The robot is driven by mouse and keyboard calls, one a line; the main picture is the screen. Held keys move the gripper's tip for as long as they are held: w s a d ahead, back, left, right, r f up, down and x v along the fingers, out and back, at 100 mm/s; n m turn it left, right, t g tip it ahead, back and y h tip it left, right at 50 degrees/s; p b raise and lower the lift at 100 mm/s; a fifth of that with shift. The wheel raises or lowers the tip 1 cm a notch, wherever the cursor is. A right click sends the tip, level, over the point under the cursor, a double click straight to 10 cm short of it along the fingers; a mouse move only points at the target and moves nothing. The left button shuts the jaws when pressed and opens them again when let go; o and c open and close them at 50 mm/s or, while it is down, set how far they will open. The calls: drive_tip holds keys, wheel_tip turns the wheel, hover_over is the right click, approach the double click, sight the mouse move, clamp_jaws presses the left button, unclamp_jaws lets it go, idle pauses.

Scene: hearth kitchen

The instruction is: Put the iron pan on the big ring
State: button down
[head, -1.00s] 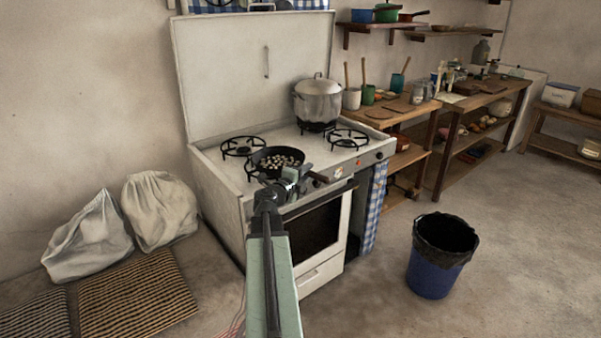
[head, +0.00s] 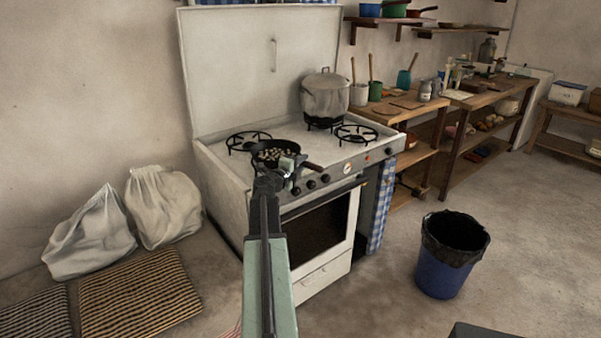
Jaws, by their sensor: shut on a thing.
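The black iron pan (head: 267,157), with small pale pieces in it, is over the front left of the white stove. Its brown handle (head: 314,167) points right. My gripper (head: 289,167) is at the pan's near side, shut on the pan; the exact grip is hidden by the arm. Black rings show at the back left (head: 237,143) and the right (head: 356,134). Another, under the pot, is partly hidden. The front left area under the pan is mostly hidden. I cannot tell which ring is biggest or whether the pan touches a support.
A large lidded metal pot (head: 326,97) stands at the back right of the stove (head: 215,160). A blue bin (head: 446,270) stands on the floor at right. Pale sacks (head: 165,205) and striped mats (head: 140,298) lie at left. A wooden counter (head: 383,110) adjoins the stove.

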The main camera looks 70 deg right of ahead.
drive_tip(key=shift+f, duration=0.1)
drive_tip(key=shift+s+f, duration=0.1)
drive_tip(key=shift+f, duration=0.05)
drive_tip(key=c, duration=1.2)
unclamp_jaws()
drive_tip(key=a, duration=0.4)
drive_tip(key=w+a+r+p, duration=0.1)
drive_tip(key=a, duration=0.3)
drive_tip(key=w+a, duration=0.1)
drive_tip(key=a, duration=0.2)
drive_tip(key=shift+a+r+p, duration=0.25)
drive_tip(key=shift+a+p, duration=0.05)
drive_tip(key=shift+a, duration=0.1)
